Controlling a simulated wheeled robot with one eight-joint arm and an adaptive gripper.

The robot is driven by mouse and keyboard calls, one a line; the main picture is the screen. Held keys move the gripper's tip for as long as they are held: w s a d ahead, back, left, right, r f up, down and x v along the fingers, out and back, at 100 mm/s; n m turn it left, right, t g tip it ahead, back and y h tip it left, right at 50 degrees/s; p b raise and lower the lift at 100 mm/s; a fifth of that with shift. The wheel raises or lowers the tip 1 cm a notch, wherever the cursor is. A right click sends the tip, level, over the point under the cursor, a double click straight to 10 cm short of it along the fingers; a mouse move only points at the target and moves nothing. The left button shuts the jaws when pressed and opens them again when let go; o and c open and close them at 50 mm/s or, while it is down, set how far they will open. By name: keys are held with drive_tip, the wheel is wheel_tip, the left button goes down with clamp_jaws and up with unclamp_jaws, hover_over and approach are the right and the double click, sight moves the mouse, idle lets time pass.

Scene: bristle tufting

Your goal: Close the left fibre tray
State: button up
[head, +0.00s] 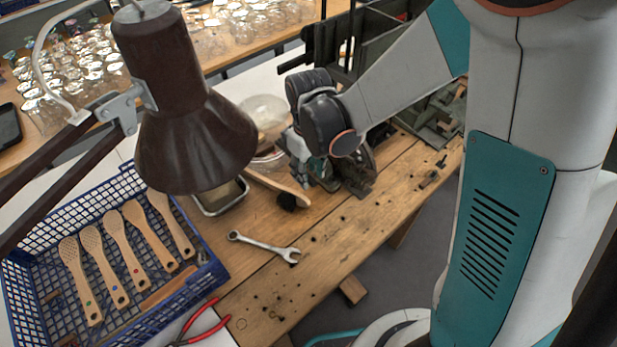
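My gripper (312,178) points down beside the dark green machine (358,176) on the wooden workbench. My wrist and forearm hide much of the machine, and the fingers are too small and covered to tell open from shut. No part can be clearly made out as the left fibre tray. A shallow metal-rimmed tray (222,207) sits left of the gripper, partly behind the lamp shade. A wooden brush (268,184) with a black bristle tuft lies just left of the gripper; I cannot tell whether they touch.
A brown lamp (190,130) hangs over the left side. A blue crate (50,240) holds several wooden brush handles (120,250). Clear bowls (264,112) stand behind; glasses fill the back table.

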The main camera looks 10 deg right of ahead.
drive_tip(key=shift+f, duration=0.4)
clamp_jaws()
drive_tip(key=w+d+b, duration=0.1)
drive_tip(key=w+d, duration=0.4)
drive_tip(key=d, duration=0.3)
drive_tip(key=shift+w, duration=0.2)
unclamp_jaws()
drive_tip(key=shift+r, duration=0.15)
